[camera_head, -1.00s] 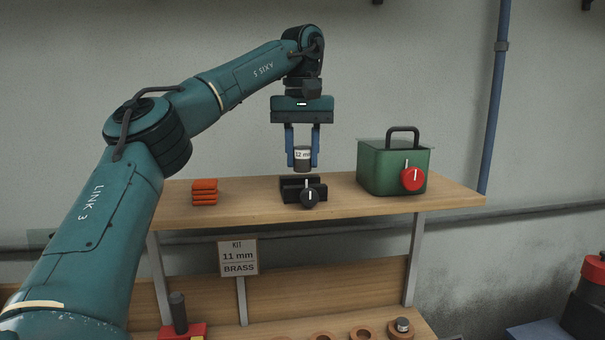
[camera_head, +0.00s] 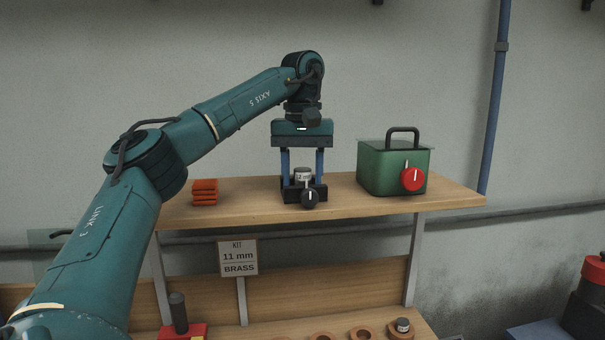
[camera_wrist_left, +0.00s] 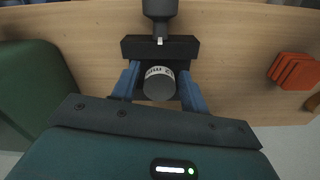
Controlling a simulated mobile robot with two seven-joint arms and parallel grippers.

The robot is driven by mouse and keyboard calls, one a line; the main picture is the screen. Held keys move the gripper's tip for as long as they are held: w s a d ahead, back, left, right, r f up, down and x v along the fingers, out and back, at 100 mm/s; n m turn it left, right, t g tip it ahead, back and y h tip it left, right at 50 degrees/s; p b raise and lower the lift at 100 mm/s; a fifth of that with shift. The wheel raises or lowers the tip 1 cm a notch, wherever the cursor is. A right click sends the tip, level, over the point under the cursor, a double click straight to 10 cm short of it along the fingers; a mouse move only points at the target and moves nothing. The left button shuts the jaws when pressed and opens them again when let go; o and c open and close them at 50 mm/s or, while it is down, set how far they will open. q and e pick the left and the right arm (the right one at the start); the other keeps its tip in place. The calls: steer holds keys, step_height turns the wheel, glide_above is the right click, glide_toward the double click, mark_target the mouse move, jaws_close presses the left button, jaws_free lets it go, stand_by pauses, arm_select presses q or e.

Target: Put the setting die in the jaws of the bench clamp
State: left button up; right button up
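The setting die (camera_head: 303,175), a dark grey cylinder with a white band that seems to read 12 mm, stands upright at the black bench clamp (camera_head: 291,194). Its lower part is hidden by the clamp's front, so it looks set down between the jaws. The left gripper (camera_head: 303,180) is lowered around the die, with its blue fingers apart and a gap on each side. In the left wrist view the die (camera_wrist_left: 158,84) sits between the open fingers, against the dark clamp (camera_wrist_left: 180,46). My right gripper is not in view.
A green box (camera_head: 385,170) with a handle and red knob stands right of the clamp. Orange blocks (camera_head: 204,192) are stacked on the left. The clamp's dark knob (camera_head: 309,198) faces front. A sign (camera_head: 238,257) reads KIT 11 mm BRASS. Rings (camera_head: 361,334) lie on the lower shelf.

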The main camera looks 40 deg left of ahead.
mark_target(302, 169)
arm_select(q)
steer(key=shift+o, duration=0.6)
steer(key=shift+r, duration=3.85)
steer(key=shift+f, duration=0.1)
